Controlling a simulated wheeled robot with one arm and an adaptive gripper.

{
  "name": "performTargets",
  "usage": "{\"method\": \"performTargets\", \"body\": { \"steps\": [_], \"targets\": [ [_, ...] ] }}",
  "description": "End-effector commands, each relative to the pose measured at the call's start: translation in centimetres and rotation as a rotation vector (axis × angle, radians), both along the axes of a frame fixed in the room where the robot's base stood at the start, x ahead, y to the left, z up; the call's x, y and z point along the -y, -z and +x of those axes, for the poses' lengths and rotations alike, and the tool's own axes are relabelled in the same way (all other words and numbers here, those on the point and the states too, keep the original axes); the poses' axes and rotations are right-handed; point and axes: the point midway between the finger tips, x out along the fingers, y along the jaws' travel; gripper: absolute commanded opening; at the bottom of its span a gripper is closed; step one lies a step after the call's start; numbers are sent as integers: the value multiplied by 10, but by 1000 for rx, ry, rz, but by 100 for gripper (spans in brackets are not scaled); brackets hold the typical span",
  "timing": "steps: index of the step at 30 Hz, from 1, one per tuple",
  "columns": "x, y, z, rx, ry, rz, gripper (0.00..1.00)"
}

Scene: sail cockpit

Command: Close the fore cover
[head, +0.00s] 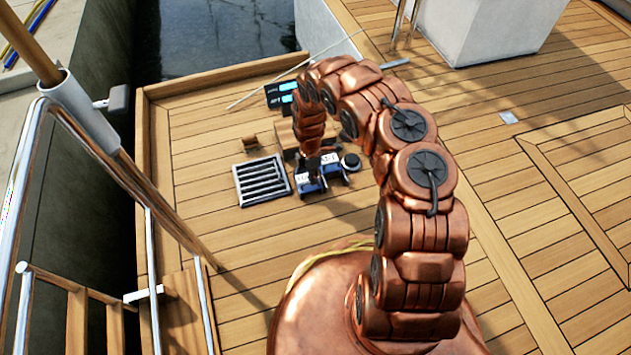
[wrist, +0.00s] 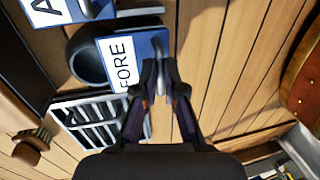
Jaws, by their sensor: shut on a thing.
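The fore cover (wrist: 124,62) is a blue flap with a white label reading FORE. In the wrist view it stands beside a dark round opening (wrist: 88,58), partly overlapping it. My gripper (wrist: 163,72) is shut at the cover's right edge, with the fingertips together on it. In the head view the fore cover (head: 308,187) is the left of two blue flaps low on the deck, and my gripper (head: 314,178) reaches down to it from above. The fingers hide part of it, and I cannot tell its exact tilt.
A second blue flap (wrist: 50,8), its label partly cut off, stands beside it. A slatted grate (head: 262,181) lies to the left, with a small wooden piece (head: 250,142) behind it. A dark round knob (head: 350,162) is at right. Open deck (head: 235,245) lies in front.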

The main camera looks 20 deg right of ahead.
Motion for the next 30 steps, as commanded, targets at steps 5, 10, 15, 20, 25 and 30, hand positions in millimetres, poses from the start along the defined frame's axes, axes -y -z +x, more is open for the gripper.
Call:
{"method": "performTargets", "body": {
  "steps": [5,10,15,20,25,30],
  "targets": [
    [-4,2,20,2,-1,3,0],
    [-5,2,36,0,-4,4,0],
    [-5,2,49,-2,-1,3,0],
    [-3,1,57,0,-1,0,0],
    [-2,1,60,5,1,-1,0],
    [-2,0,61,8,1,-1,0]
  ]
}}
